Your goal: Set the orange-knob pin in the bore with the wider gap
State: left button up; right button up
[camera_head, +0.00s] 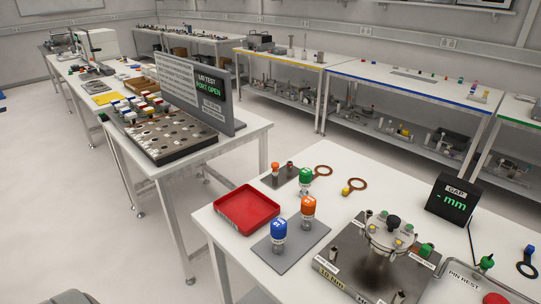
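A black gauge (452,201) reads GAP with a dash and mm, no number. Neither gripper is in view.
Left of the chamber are a red tray (248,207) and a grey pad (268,257) with blue-capped (278,236) and orange-capped (307,212) vials. A green-capped vial (305,180) stands behind. A blue ring-ended tool (527,262) lies far right. The front-left table corner is clear.

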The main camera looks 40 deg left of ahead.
aim_at(275, 166)
jog(key=j+z, duration=0.45)
jog(key=j, duration=1.65)
